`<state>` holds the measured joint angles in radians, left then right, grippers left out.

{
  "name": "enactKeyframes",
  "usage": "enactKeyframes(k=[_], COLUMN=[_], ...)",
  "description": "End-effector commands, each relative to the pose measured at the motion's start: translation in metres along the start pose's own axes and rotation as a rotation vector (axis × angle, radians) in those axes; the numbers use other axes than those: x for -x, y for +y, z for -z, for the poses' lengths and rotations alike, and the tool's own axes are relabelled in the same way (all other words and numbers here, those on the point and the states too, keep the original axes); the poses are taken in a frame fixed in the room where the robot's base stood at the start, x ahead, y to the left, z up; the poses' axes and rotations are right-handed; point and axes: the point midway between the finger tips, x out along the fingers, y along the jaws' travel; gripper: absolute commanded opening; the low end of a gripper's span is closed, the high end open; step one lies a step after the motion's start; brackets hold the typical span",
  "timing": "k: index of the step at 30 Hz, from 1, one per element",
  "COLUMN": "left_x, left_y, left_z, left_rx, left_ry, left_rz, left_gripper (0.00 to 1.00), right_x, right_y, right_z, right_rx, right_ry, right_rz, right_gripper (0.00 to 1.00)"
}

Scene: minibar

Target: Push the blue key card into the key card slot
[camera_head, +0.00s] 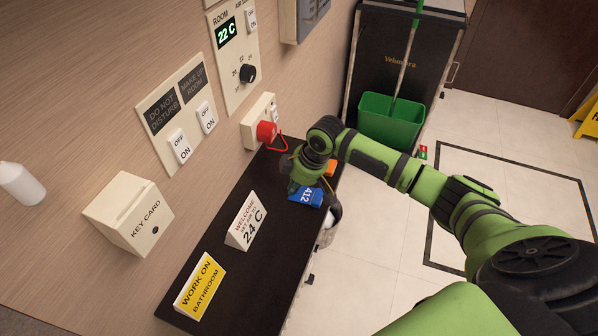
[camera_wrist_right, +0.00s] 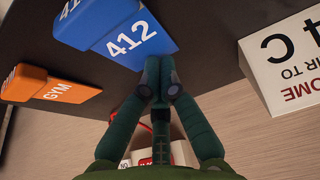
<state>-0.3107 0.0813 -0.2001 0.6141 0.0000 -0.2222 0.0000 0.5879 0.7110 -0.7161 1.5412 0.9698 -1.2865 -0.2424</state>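The blue key card (camera_head: 307,197), marked 412, lies on the dark shelf and fills the upper left of the right wrist view (camera_wrist_right: 105,28). My right gripper (camera_head: 305,182) is over the shelf beside the card. In the right wrist view its fingertips (camera_wrist_right: 160,75) are together at the card's near edge, overlapping it in the picture; I see no card between them. The white KEY CARD box (camera_head: 128,222), with a slot in its sloping top, is on the wall at the left. My left gripper is out of view.
An orange GYM card (camera_wrist_right: 50,88) lies next to the blue card. A white WELCOME sign (camera_head: 246,222) and a yellow WORK ON BATHROOM sign (camera_head: 200,286) stand on the shelf (camera_head: 250,265) toward the key card box.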

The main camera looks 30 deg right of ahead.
Motion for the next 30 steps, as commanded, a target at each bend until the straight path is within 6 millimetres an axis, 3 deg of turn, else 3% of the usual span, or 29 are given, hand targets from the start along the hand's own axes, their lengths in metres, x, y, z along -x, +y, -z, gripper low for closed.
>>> enactKeyframes(k=[1, 3, 6, 18, 30], left_x=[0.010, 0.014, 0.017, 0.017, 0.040], left_y=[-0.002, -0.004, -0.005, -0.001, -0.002], left_z=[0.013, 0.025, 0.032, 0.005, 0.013], left_rx=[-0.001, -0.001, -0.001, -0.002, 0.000], left_ry=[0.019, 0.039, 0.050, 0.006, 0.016], left_rz=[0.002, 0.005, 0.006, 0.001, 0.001], left_gripper=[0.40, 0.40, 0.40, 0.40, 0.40], right_x=[0.011, 0.013, 0.015, 0.015, 0.027], right_y=[0.004, 0.003, 0.003, 0.003, 0.002], right_z=[-0.011, -0.020, -0.028, -0.033, -0.060], right_rx=[-0.003, -0.003, -0.002, -0.001, -0.001], right_ry=[-0.006, -0.006, -0.003, -0.001, -0.002], right_rz=[-0.008, -0.007, -0.006, -0.006, -0.005], right_gripper=[0.00, 0.00, 0.00, 0.00, 0.00])
